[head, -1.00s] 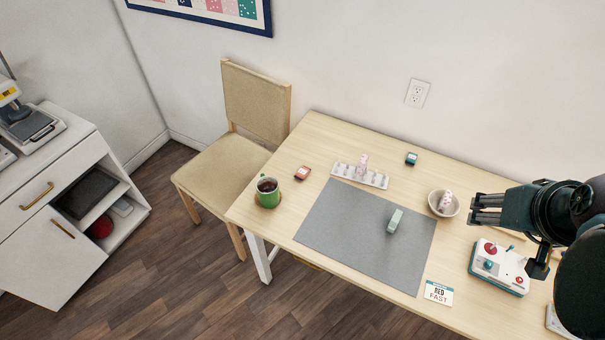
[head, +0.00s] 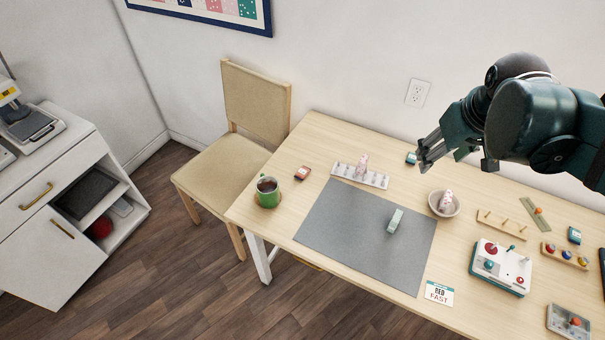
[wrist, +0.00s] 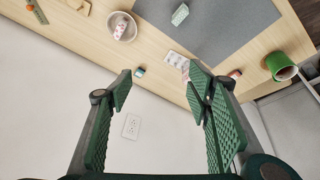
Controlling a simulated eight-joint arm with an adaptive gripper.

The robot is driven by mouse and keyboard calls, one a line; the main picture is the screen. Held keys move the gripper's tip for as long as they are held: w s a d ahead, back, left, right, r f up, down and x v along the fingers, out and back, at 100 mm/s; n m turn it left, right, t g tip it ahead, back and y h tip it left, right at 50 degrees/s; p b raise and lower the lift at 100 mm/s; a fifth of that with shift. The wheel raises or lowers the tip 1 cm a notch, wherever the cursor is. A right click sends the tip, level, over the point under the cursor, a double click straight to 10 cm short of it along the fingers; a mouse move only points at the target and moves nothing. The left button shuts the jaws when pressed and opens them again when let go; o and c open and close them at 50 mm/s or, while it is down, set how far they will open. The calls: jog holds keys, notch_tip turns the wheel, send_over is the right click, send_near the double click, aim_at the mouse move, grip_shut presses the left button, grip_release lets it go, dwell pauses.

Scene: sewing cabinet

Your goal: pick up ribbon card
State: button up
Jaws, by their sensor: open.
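My gripper (head: 426,158) is open and empty, above the back of the table near the wall. Its two green fingers (wrist: 160,84) spread apart in the wrist view. A small teal piece (head: 411,158), possibly the ribbon card, lies by the back edge, close to the fingertips in the head view. In the wrist view the teal piece (wrist: 139,71) shows beyond the tips, between them and nearer the left finger. A similar red piece (head: 302,173) lies near the mug, and another teal piece (head: 574,235) lies at the right. I cannot tell for certain which is the ribbon card.
A white pegged rack (head: 345,171) with a pink spool and a bowl (head: 457,208) with another spool stand near my gripper. A pale green block (head: 395,221) sits on the grey mat (head: 340,235). A green mug (head: 267,197) is left; a control box (head: 490,278) is right.

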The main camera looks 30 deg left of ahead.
jog(key=w+a+f+n+g, duration=0.1)
jog(key=w+a+f+n, duration=0.15)
jog(key=a, duration=0.35)
jog(key=w+a+f+n, duration=0.1)
jog(key=w+a+f, duration=0.15)
jog(key=a, duration=0.35)
jog(key=n+g+h, duration=0.1)
jog(key=n+g, duration=0.2)
jog(key=n, duration=0.4)
send_over(299, 171)
notch_tip(299, 171, down, 21)
jog(key=shift+w+d+f+b, duration=0.1)
jog(key=shift+d+f+b, duration=0.1)
jog(key=shift+b, duration=0.1)
jog(key=shift+a+f, duration=0.2)
jog(key=shift+a, duration=0.05)
jog(key=shift+f, duration=1.25)
jog(key=shift+f, duration=0.1)
